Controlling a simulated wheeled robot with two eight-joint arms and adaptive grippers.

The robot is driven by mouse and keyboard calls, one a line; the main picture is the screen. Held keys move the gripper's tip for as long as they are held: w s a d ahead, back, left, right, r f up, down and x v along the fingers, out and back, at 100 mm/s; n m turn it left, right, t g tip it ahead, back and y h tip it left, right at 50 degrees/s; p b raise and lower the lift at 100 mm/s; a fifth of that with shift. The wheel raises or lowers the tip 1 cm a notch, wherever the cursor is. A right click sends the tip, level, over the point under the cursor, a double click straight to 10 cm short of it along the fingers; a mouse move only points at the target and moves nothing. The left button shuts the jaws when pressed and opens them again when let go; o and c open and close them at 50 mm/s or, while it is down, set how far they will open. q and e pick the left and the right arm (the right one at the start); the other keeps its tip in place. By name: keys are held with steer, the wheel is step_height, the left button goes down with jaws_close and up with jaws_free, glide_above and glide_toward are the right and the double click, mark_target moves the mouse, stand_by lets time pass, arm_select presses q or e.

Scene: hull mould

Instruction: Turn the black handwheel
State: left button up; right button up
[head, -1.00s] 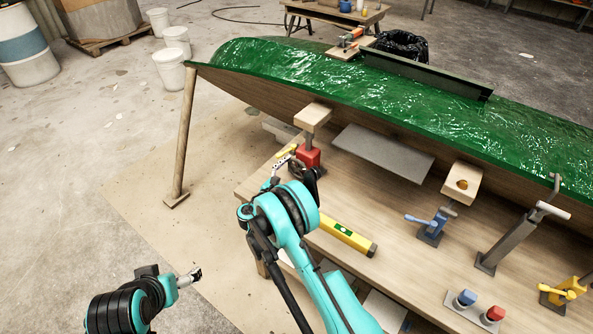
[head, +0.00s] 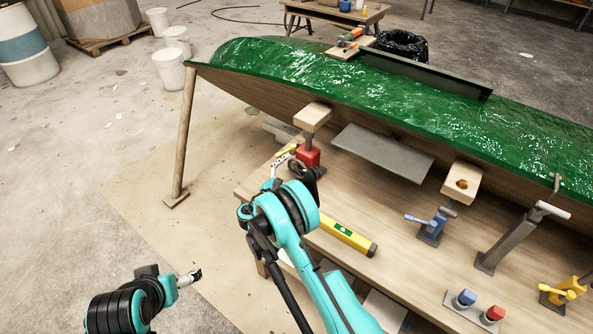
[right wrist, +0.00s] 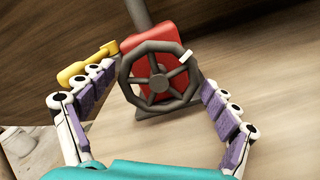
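The black handwheel (right wrist: 160,77), a spoked ring with a white mark on its upper right rim, is on the front of a red jack (right wrist: 152,37) in the right wrist view. The red jack also shows in the head view (head: 308,156). My right gripper (right wrist: 158,76) has its fingers spread on either side of the wheel. The right finger's tip is close to the rim; I cannot tell whether it touches. A small gap shows at the left finger. In the head view my right gripper (head: 285,168) partly covers the wheel. My left gripper (head: 194,276) is at the lower left, away from the bench; its opening is too small to read.
A green hull mould (head: 400,95) overhangs the wooden bench (head: 390,215). A yellow spirit level (head: 347,239) lies right of my right arm. A blue-handled clamp (head: 432,228) stands further right. A wooden prop (head: 184,135) stands on the left. Floor beside my left arm is clear.

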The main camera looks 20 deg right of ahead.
steer(key=n, duration=0.6)
steer(key=p+v, duration=0.2)
steer(key=v, duration=0.5)
steer(key=shift+s+a+r, duration=0.1)
steer(key=shift+a+r, duration=0.1)
steer(key=shift+a, duration=0.1)
steer(key=s+d+r+m+g+y, duration=0.3)
steer(key=s+d+r+m+y, duration=0.25)
steer(key=r+m, duration=0.35)
steer(key=s+r+m+y, duration=0.2)
steer(key=s+m, duration=0.3)
steer(key=s, duration=0.3)
steer(key=s+d+r+m+g+y+b, duration=0.1)
steer(key=s+r+m+y, duration=0.1)
steer(key=s+m, duration=0.3)
steer(key=shift+s+r+y, duration=0.35)
steer(key=shift+s+y, duration=0.5)
steer(key=shift+s, duration=1.15)
